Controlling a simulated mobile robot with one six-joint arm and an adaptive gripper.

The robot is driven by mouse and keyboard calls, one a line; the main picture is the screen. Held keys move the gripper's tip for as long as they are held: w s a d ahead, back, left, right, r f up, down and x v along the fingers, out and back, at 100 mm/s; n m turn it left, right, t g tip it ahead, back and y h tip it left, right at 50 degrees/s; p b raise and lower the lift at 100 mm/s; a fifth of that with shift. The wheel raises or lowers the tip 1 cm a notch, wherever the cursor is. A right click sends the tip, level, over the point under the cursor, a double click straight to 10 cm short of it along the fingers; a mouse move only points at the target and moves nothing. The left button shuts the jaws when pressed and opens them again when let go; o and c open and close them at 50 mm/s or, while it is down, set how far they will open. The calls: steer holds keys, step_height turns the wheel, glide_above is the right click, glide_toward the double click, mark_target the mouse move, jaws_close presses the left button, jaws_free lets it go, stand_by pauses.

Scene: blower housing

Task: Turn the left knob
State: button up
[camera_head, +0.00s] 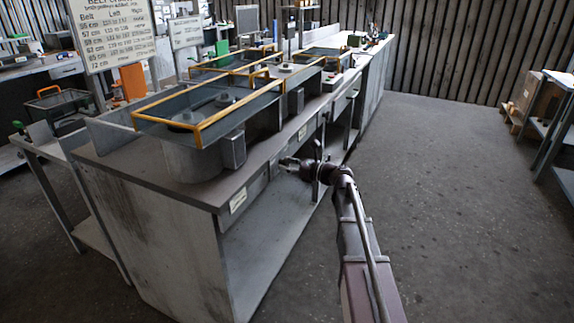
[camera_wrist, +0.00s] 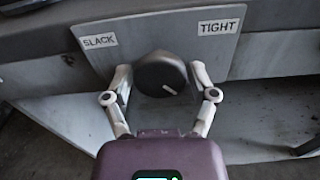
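A round black knob (camera_wrist: 160,73) with a short white mark towards its lower right sits on a grey plate (camera_wrist: 265,55) in the wrist view. The plate reads SLACK (camera_wrist: 99,41) at left and TIGHT (camera_wrist: 218,27) at right. My gripper (camera_wrist: 161,76) has one finger on each side of the knob. The fingers are spread, with what look like narrow gaps to the knob; contact is not clear. In the head view my gripper (camera_head: 287,163) is at the bench's front face, and I cannot make out the knob there.
The long grey bench (camera_head: 160,235) has an open lower shelf below the front panel. Grey housings with yellow-framed guards (camera_head: 205,122) stand on top. The concrete floor (camera_head: 450,200) to the right is clear up to another table (camera_head: 555,125).

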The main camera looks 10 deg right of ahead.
steer(key=c, duration=0.5)
steer(key=shift+c, duration=0.2)
steer(key=shift+n, duration=0.5)
steer(key=n, duration=0.8)
steer(key=shift+w+r, duration=0.1)
steer(key=n, duration=0.6)
steer(key=shift+d, duration=0.1)
steer(key=n, duration=0.6)
steer(key=shift+r+n, duration=0.15)
steer(key=shift+n, duration=0.25)
